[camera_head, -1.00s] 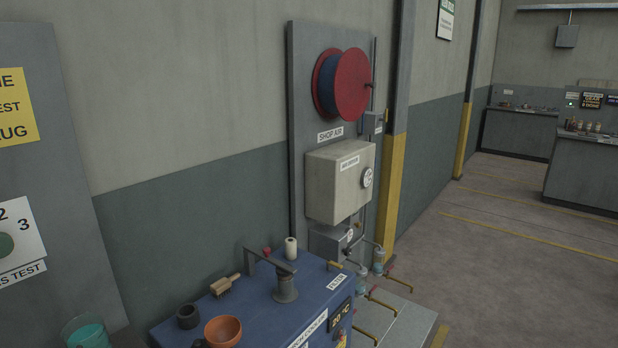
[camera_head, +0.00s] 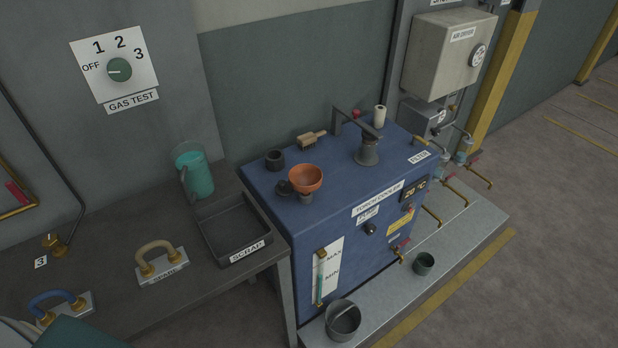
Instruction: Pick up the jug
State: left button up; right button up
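The jug (camera_head: 197,172) is a clear vessel with teal liquid in it and a handle on its left front side. It stands upright at the back of the dark grey bench (camera_head: 150,295), behind the scrap tray and left of the blue cooler. Neither of my grippers is in view, and nothing touches the jug.
The scrap tray (camera_head: 257,245) sits in front of the jug. Fittings with a tan hose loop (camera_head: 153,247) and a blue hose loop (camera_head: 57,297) lie on the bench.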

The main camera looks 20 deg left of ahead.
aim_at(189, 158)
jog(key=u, duration=1.35)
